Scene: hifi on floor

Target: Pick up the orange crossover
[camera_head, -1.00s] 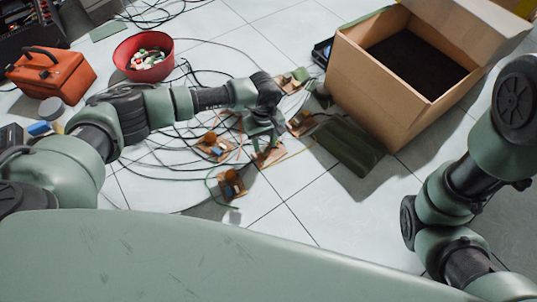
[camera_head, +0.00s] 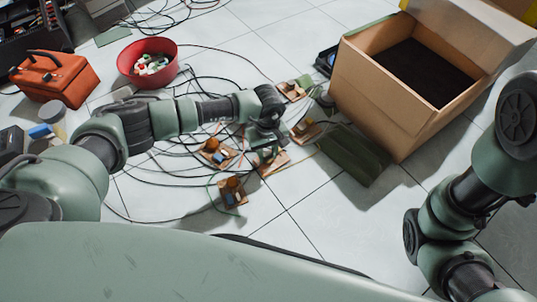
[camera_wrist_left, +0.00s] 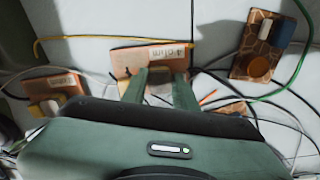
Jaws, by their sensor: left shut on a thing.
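Several small brown crossover boards lie on the tiled floor among cables. My left gripper (camera_head: 264,143) points down over one of them (camera_head: 275,164). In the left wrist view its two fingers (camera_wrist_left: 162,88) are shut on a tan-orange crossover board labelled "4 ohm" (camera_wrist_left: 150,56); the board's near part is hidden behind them. A crossover with an orange disc and a blue block (camera_head: 232,193) lies nearer to me, clear of the gripper; it also shows in the wrist view (camera_wrist_left: 262,45). Another crossover (camera_head: 216,152) lies left of the gripper. My right gripper is out of view.
An open cardboard box (camera_head: 372,100) stands to the right, with a flat dark green object (camera_head: 352,153) beside it. A red bowl (camera_head: 147,66) and an orange toolbox (camera_head: 55,78) stand at the left. Loose cables surround the boards. Bare tiles lie in front of them.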

